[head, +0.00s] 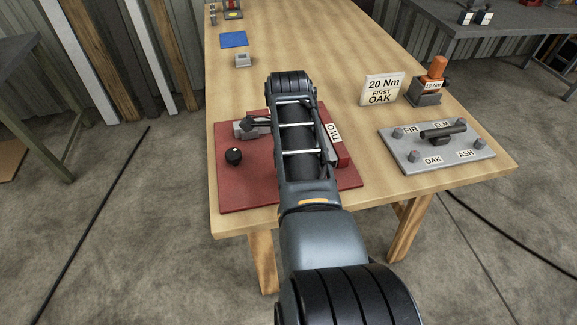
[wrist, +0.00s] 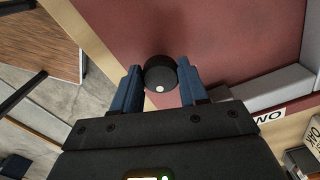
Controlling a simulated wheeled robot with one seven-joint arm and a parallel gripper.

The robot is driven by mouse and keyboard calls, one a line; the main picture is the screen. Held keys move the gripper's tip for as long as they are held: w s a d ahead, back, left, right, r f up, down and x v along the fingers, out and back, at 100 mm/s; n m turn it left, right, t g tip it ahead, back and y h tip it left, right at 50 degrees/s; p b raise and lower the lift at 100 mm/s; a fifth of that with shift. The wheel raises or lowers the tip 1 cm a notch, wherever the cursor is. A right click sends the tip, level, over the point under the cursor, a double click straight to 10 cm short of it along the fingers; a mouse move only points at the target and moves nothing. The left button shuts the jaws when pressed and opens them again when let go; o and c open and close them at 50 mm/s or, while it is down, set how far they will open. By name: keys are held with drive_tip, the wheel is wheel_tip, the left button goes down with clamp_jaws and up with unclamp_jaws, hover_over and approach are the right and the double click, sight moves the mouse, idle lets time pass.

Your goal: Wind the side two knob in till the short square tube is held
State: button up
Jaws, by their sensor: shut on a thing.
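The red fixture plate (head: 285,195) lies on the near end of the wooden bench, with a label reading TWO (head: 333,133) at its right. In the wrist view my gripper (wrist: 160,84) is shut on a black knob with a pale dot (wrist: 160,72), a blue finger on each side. The label, cut to WO (wrist: 268,118), lies near it, so I take it as the side two knob. My arm hides it in the head view.
A grey plate with posts and labels FIR, ELM, OAK and ASH (head: 438,160) lies at the bench's right corner, a dark bar on it. Behind stand a 20 Nm FIRST OAK sign (head: 382,89) and an orange-topped tool (head: 433,75). The bench beyond is mostly clear.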

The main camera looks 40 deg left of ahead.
drive_tip(key=o, duration=1.1)
drive_tip(key=shift+c, duration=0.2)
wheel_tip(320, 180, up, 8)
drive_tip(key=shift+f, duration=0.1)
